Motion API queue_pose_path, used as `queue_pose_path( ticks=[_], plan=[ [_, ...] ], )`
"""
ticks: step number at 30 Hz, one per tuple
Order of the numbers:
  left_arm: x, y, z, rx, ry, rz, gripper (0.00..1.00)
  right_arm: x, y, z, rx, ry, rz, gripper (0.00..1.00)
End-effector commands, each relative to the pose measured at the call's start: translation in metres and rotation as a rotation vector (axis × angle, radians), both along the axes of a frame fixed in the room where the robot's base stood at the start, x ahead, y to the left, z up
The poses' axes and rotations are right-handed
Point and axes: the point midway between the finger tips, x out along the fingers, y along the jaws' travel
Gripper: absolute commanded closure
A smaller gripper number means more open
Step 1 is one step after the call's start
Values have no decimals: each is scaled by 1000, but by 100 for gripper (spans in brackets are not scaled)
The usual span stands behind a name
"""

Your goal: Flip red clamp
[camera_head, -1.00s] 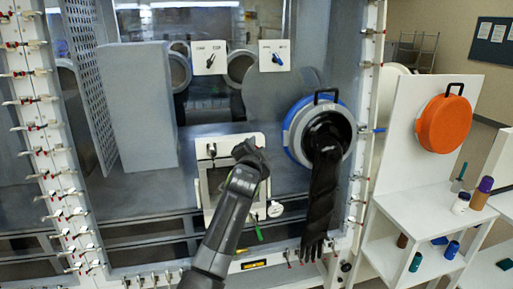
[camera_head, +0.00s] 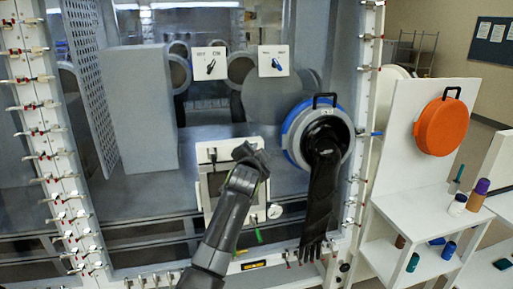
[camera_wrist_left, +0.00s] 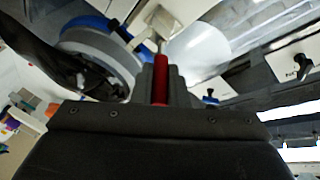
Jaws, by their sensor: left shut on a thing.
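The red clamp (camera_wrist_left: 160,78) shows in the left wrist view as a red handle with a thin metal end, near a white frame piece (camera_wrist_left: 158,18). My left gripper (camera_wrist_left: 160,72) is shut on this handle, with its dark fingers on both sides of it. In the head view my left gripper (camera_head: 250,154) is at the upper right corner of the white framed hatch (camera_head: 202,178). The clamp is hidden behind the gripper there. My right gripper is in neither view.
A black glove (camera_head: 320,190) hangs from a blue-rimmed round port (camera_head: 290,140) just right of my gripper. A green-handled clamp (camera_head: 259,236) is below it. Two switch plates (camera_head: 209,63) (camera_head: 273,60) are above. A white shelf (camera_head: 430,215) with several bottles stands at right.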

Motion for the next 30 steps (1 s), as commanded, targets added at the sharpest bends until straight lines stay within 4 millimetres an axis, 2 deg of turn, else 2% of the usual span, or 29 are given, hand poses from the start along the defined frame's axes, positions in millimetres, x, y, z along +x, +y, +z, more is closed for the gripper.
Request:
queue_pose_path(
  ticks=[1,12,19,30],
  plan=[
    [1,2,9,-3,24,3,100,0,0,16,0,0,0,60],
    [6,4,18,-68,232,4,100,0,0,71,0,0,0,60],
    [11,6,19,-111,361,5,100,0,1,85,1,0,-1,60],
    [15,7,20,-156,499,5,100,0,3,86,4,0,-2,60]
  ],
)
